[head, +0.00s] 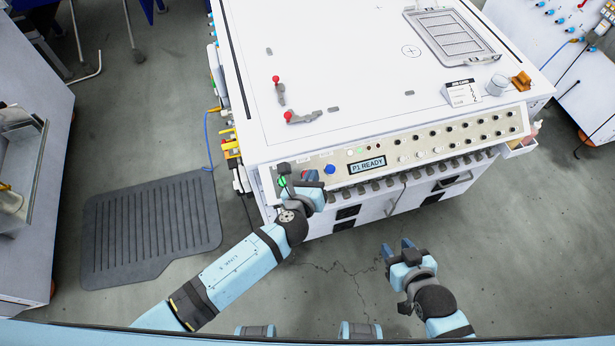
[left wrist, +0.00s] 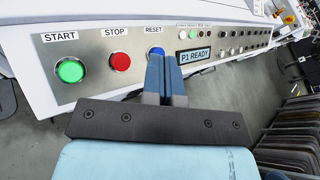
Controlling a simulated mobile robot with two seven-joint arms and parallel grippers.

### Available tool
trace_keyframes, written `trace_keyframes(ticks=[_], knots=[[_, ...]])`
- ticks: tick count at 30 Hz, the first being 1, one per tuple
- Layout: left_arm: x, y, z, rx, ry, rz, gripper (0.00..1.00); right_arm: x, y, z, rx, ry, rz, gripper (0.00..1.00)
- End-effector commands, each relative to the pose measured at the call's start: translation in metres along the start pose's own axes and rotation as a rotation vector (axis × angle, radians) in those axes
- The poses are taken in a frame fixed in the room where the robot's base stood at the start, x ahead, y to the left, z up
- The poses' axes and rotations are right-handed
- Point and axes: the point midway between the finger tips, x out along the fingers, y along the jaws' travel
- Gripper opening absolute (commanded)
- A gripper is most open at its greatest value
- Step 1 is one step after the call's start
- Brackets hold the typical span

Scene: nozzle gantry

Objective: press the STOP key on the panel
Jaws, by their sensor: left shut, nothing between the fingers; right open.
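The control panel (left wrist: 200,38) runs along the machine's front edge. In the left wrist view the red STOP key (left wrist: 120,61) sits between the lit green START key (left wrist: 71,70) and the blue RESET key (left wrist: 156,52). My left gripper (left wrist: 164,58) is shut and empty. In that view its tips overlap the lower part of RESET, to the right of STOP; contact cannot be told. In the head view my left gripper (head: 309,177) is at the panel's left end and largely hides STOP, while RESET (head: 330,169) shows beside it. My right gripper (head: 397,251) is open and empty, below the machine's front.
A display (head: 367,164) reads "P1 READY", with several small knobs to its right. Red-tipped levers (head: 289,116) stand on the white machine top (head: 350,70). A ribbed dark mat (head: 150,228) lies on the floor at left. The floor before the machine is clear.

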Motion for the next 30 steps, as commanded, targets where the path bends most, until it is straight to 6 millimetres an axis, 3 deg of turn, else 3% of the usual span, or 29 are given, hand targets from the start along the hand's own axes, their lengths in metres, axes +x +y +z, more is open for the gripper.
trace_keyframes(ticks=[6, 12, 30], knots=[[0.025, 0.019, -0.023, 0.001, -0.001, 0.001, 0.0, 0.019, -0.004, 0.026, 0.0, -0.002, -0.012, 0.43], [0.04, 0.029, -0.03, 0.002, -0.001, 0.001, 0.0, 0.025, -0.009, 0.033, -0.001, -0.002, -0.023, 0.43], [0.044, 0.032, -0.031, 0.0, -0.001, 0.0, 0.0, 0.026, -0.004, 0.036, -0.004, -0.002, -0.016, 0.43]])
